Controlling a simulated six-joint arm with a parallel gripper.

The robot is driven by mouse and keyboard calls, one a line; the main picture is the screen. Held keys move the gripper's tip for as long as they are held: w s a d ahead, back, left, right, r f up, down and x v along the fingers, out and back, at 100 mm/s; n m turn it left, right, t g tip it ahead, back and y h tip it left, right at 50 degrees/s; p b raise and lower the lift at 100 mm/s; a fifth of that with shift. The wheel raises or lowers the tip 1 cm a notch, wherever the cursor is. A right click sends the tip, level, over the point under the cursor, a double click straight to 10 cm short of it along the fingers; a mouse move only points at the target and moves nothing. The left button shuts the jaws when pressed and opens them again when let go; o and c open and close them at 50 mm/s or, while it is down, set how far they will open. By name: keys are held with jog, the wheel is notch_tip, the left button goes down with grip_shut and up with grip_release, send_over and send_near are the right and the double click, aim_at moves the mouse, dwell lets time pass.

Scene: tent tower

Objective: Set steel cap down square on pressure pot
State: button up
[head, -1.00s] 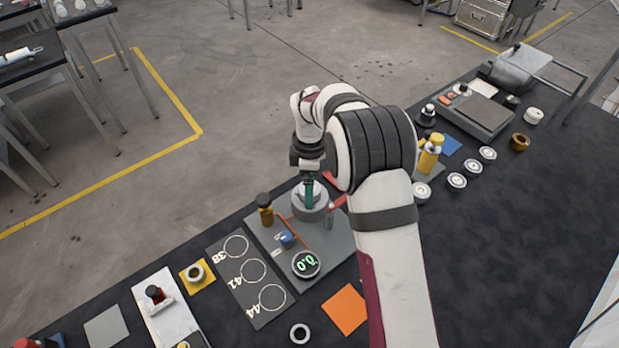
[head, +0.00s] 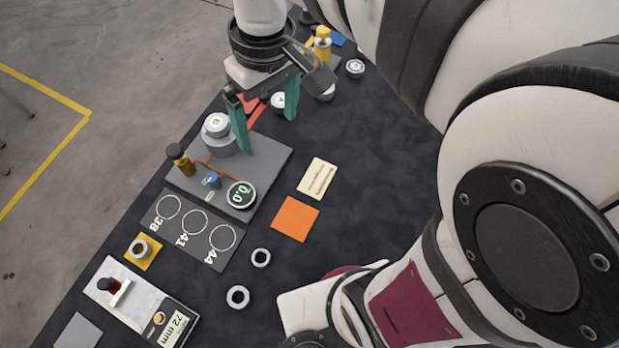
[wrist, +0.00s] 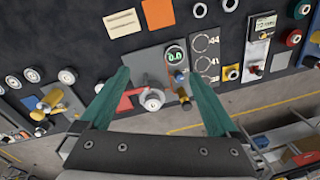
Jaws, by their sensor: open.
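The steel cap (head: 216,122), pale with a small mark on top, rests on the grey pressure pot (head: 220,144) at the back of the grey base plate. It looks about level; I cannot tell whether it is exactly square. In the wrist view the cap (wrist: 153,102) shows between the fingers but beyond them. My gripper (head: 267,118) is open and empty, its teal fingers spread, above and to the right of the pot in the head view. One finger partly overlaps the pot's right side there.
The base plate also carries a brass-coloured valve (head: 180,158), a blue knob (head: 212,180) and a round display reading 0.0 (head: 241,195). A red-handled part (head: 255,112) lies behind my fingers. An orange square (head: 295,219) and a cream card (head: 317,178) lie right. Dark table right of these is clear.

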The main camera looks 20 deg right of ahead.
jog(key=s+d+f+m, duration=0.1)
jog(key=s+f+m, duration=0.1)
jog(key=s+m, duration=0.3)
jog(key=s+d+f+m, duration=0.1)
jog(key=s+m, duration=0.4)
jog(key=s, duration=0.5)
jog(key=shift+s+d+f+m+y, duration=0.2)
jog(key=shift+d+f+m+y, duration=0.15)
jog(key=shift+f, duration=0.3)
jog(key=shift+a, duration=0.1)
